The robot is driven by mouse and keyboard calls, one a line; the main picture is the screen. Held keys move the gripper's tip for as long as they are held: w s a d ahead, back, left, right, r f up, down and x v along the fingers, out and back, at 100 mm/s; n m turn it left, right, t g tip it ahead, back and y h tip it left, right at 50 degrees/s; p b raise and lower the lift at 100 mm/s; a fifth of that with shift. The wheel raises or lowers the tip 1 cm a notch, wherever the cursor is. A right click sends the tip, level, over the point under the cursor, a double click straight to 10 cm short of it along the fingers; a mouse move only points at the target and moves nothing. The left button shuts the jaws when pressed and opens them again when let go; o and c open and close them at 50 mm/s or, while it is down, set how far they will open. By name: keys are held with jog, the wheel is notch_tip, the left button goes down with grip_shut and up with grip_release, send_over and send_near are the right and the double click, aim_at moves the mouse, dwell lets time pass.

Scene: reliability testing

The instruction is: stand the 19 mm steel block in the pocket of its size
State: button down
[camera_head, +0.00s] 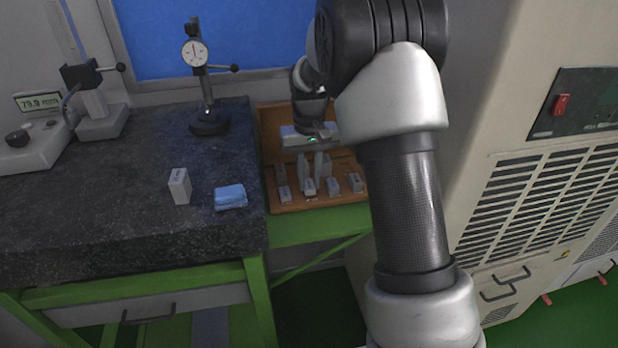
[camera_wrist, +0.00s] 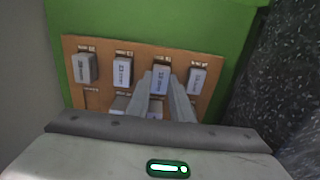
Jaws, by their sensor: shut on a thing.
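My gripper (camera_head: 312,168) points down over the wooden case (camera_head: 308,201). In the wrist view its two fingers (camera_wrist: 164,92) are closed about a grey labelled steel block (camera_wrist: 159,80) in the case's outer row. That block also shows in the head view (camera_head: 309,187). It looks upright, but I cannot tell whether its foot is down in a pocket or just above one. Its label is too small to read surely. Other blocks stand beside it in the row (camera_wrist: 122,71), (camera_wrist: 86,67), (camera_wrist: 198,79). The fingers partly hide the inner row.
A separate pale block (camera_head: 179,186) stands on the dark granite plate (camera_head: 110,220), beside a folded blue cloth (camera_head: 230,197). A dial gauge stand (camera_head: 208,118) and a height gauge (camera_head: 95,100) stand behind. A beige cabinet (camera_head: 520,190) is at the right.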

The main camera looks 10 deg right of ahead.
aim_at(309, 184)
jog(key=shift+f, duration=0.45)
jog(key=c, duration=1.5)
grip_release()
notch_tip(309, 184, up, 18)
jog(key=shift+f+p, duration=0.25)
jog(key=shift+p, duration=0.4)
